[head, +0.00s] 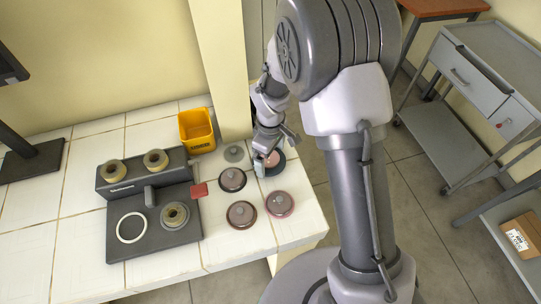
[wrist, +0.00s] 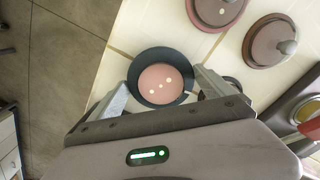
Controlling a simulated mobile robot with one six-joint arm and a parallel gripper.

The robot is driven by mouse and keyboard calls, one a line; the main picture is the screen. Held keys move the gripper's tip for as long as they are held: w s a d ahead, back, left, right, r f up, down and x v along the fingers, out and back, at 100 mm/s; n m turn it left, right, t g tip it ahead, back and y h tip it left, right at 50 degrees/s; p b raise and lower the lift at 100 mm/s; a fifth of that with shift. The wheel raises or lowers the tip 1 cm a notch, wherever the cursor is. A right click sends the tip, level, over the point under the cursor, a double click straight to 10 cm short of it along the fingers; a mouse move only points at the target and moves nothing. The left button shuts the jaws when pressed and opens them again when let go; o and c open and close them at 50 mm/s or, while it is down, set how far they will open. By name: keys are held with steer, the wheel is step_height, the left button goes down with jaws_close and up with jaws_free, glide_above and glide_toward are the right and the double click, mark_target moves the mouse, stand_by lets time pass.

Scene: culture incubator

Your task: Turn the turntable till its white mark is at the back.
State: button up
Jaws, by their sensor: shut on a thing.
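A dark round piece (wrist: 137,90) with a raised rim holds a pink disc (wrist: 161,83) with a short row of white dots. It may be the turntable, but the views do not make this certain. No separate white mark shows on its dark rim. It also shows in the head view (head: 272,170), near the right edge of the white tiled bench. My gripper (wrist: 165,92) has one finger on each side of the dark round piece and is shut on it. In the head view my gripper (head: 268,158) partly covers it.
Several round lidded dishes (head: 241,214) stand close by, towards the front and left. A yellow bin (head: 197,130) stands at the back beside a pillar. A dark device (head: 155,240) with round fittings, a white ring and a red tab (head: 199,190) is at left. A grey cart (head: 480,90) stands right.

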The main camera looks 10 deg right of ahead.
steer(key=shift+a+m+b, duration=0.1)
steer(key=shift+m+b, duration=0.35)
steer(key=shift+m, duration=2.15)
steer(key=shift+a+m+b, duration=0.1)
steer(key=shift+m+b, duration=0.45)
steer(key=shift+m, duration=1.85)
steer(key=shift+a+m+b, duration=0.1)
steer(key=shift+m+b, duration=0.55)
steer(key=shift+m, duration=1.75)
steer(key=shift+a+m+b, duration=0.1)
steer(key=shift+m+b, duration=0.55)
steer(key=shift+m, duration=1.85)
steer(key=o, duration=1.1)
steer(key=shift+c, duration=0.2)
step_height(320, 180, up, 18)
steer(key=p, duration=0.6)
steer(key=shift+f, duration=0.25)
